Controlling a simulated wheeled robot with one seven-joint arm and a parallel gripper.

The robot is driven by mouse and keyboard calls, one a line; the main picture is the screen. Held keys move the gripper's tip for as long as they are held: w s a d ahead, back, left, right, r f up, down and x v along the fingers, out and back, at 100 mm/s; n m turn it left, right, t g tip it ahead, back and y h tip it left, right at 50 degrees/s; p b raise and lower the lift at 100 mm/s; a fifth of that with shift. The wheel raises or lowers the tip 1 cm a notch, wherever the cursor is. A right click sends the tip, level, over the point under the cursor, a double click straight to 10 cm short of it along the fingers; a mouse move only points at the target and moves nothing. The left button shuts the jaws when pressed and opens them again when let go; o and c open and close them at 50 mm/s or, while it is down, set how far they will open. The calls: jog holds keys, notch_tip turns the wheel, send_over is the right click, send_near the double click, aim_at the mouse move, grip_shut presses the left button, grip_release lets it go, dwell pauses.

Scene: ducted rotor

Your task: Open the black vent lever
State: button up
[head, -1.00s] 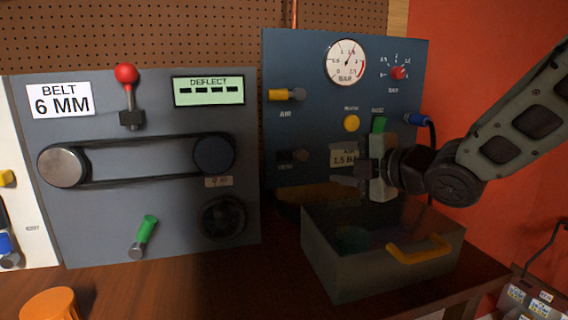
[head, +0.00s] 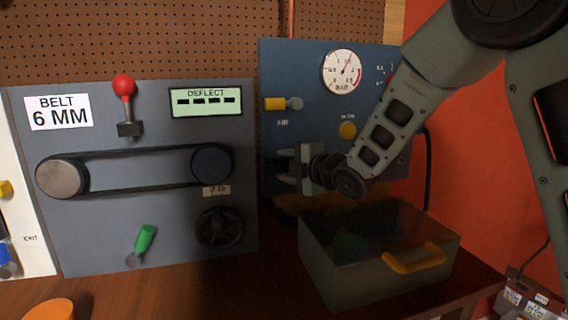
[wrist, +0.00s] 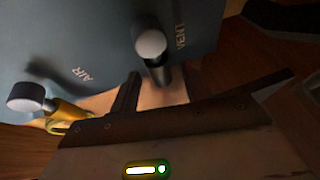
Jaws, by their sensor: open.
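The black vent lever shows in the wrist view as a grey round pivot (wrist: 151,43) with a short dark handle (wrist: 161,74) beside the VENT label. In the head view it is hidden behind my gripper (head: 284,168). My gripper is open and empty, in front of the lower left of the blue panel (head: 300,70). In the wrist view the gripper (wrist: 200,92) has the handle's end between its fingers in the picture, nearer the left finger. I cannot tell whether they touch.
The yellow AIR lever (head: 278,104) is above my gripper and shows at left in the wrist view (wrist: 25,98). An open grey bin (head: 340,270) with a yellow handle (head: 414,259) stands below. The grey belt panel (head: 130,215) is at left.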

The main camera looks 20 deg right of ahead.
jog(key=shift+w+a+f, duration=0.1)
jog(key=shift+w+a, duration=0.15)
jog(key=shift+w, duration=0.4)
grip_shut()
